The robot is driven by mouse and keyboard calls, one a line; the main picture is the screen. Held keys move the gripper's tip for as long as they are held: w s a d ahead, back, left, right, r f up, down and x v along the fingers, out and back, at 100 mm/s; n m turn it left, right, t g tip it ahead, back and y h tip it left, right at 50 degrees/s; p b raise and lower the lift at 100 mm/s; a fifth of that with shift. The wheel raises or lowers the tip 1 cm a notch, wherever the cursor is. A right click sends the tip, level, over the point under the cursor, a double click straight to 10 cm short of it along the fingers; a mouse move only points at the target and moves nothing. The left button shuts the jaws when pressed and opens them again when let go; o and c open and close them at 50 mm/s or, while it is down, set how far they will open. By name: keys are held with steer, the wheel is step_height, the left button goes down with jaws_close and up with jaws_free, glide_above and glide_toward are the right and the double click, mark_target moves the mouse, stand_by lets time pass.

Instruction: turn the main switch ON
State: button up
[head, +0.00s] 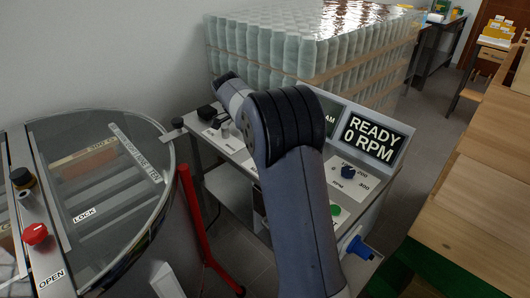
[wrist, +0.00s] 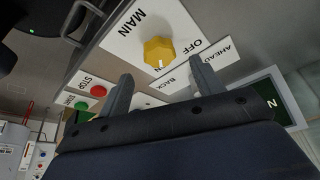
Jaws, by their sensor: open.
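The main switch is a yellow knob (wrist: 158,50) on a white plate (wrist: 118,42) marked MAIN and OFF in the wrist view. A white mark on the knob points toward the bottom of the picture, not straight at the OFF lettering; the label below the knob is partly hidden. My gripper (wrist: 162,69) is open, with one finger to either side of and below the knob in the picture. No contact shows, and the depth gap is hard to judge. In the head view my arm covers this part of the panel.
Red STOP (wrist: 98,91) and AHEAD/BACK controls sit near the switch. A round glass-lidded tank (head: 110,225) stands left, a wooden bench (head: 480,215) right.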

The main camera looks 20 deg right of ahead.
steer(key=v, duration=0.5)
steer(key=shift+a+r, duration=0.2)
steer(key=shift+r, duration=0.15)
steer(key=x, duration=1.1)
steer(key=shift+d, duration=0.1)
steer(key=shift+r, duration=0.1)
steer(key=shift+r, duration=0.15)
